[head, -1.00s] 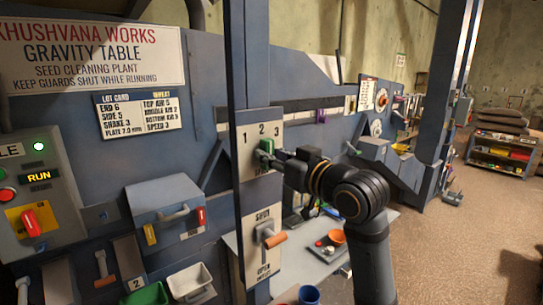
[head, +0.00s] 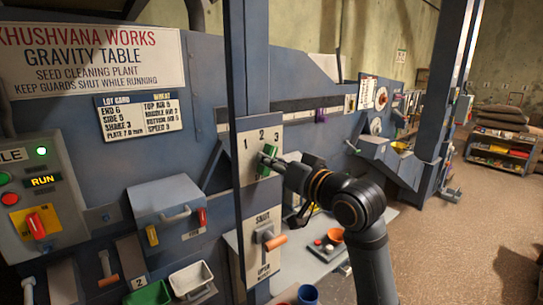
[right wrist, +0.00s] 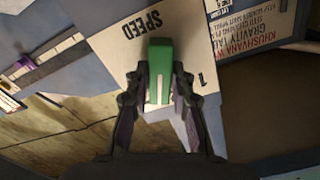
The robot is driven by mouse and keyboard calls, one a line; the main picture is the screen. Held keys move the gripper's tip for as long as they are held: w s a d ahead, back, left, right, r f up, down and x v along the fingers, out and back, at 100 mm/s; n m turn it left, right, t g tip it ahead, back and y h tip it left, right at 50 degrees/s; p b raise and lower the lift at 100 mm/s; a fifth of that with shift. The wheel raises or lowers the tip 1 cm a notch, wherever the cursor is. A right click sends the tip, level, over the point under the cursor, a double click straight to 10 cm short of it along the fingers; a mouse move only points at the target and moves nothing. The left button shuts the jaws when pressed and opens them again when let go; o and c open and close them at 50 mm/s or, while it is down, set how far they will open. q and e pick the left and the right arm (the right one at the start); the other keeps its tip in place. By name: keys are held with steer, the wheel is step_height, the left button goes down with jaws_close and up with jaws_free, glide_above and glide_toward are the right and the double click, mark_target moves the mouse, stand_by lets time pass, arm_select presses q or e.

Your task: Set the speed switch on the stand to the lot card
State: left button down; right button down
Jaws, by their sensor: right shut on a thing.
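The speed switch has a green knob (head: 264,171) on a pale plate (head: 246,146) marked 1, 2 and 3, fixed to the blue post. My right gripper (head: 268,160) is shut on the knob, its fingers on either side. In the right wrist view the green knob (right wrist: 160,62) with a white line sits between the fingertips of my right gripper (right wrist: 160,85). SPEED and 1 are readable on the plate there. The gripper partly hides the knob in the head view, so I cannot tell its exact number. The lot card (head: 140,112) reads SPEED 3. My left gripper is not in view.
A control panel (head: 35,200) with a red switch is at the left. A grey box (head: 167,205) and small bins (head: 190,277) stand nearby. Open floor lies to the right.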

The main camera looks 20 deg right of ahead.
steer(key=shift+m+p, duration=1.1)
steer(key=shift+m, duration=1)
steer(key=c, duration=1.2)
jaws_free()
steer(key=shift+o, duration=0.2)
steer(key=shift+r, duration=0.1)
step_height(320, 180, up, 10)
steer(key=shift+f, duration=0.15)
steer(key=shift+d, duration=0.1)
